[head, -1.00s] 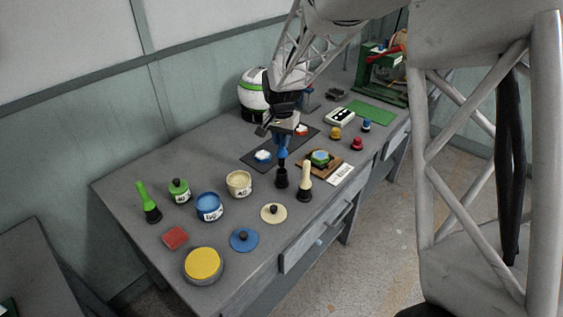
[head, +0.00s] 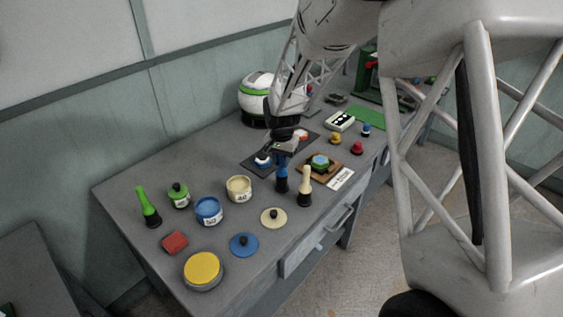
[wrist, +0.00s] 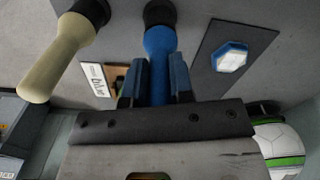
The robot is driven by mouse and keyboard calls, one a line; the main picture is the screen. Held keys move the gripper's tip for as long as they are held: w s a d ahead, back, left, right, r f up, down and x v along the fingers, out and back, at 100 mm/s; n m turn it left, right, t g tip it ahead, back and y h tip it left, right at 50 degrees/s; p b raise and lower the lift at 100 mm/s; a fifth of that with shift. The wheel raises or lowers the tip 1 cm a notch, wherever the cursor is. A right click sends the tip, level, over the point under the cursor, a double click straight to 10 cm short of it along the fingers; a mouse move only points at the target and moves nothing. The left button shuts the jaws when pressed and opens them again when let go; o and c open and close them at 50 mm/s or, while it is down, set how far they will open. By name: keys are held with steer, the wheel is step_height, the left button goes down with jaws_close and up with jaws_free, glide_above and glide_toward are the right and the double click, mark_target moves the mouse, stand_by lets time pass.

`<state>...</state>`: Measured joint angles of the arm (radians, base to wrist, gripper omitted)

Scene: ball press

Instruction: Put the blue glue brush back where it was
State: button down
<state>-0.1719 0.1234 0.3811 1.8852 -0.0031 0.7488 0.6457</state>
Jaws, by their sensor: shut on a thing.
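The blue glue brush has a blue handle and a black lower end. In the head view the blue glue brush (head: 282,183) is upright beside the cream brush (head: 305,181), on the left of it. My gripper (head: 283,158) is above its lower end, shut on the blue handle. In the wrist view the blue handle (wrist: 159,45) runs between the two fingers of my gripper (wrist: 157,75). The black end appears at the desk; whether it bears fully on the desk is hard to tell.
A cream pot (head: 239,189), blue pot (head: 208,211), green pot (head: 179,195) and green brush (head: 147,207) stand to the left. A cream lid (head: 273,218) lies in front. A wooden tray (head: 333,171) is to the right, a dark mat (head: 252,157) behind.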

steer(key=shift+f, duration=0.4)
steer(key=shift+f, duration=0.1)
steer(key=c, duration=1)
jaws_free()
steer(key=shift+r, duration=6.1)
steer(key=shift+s, duration=0.1)
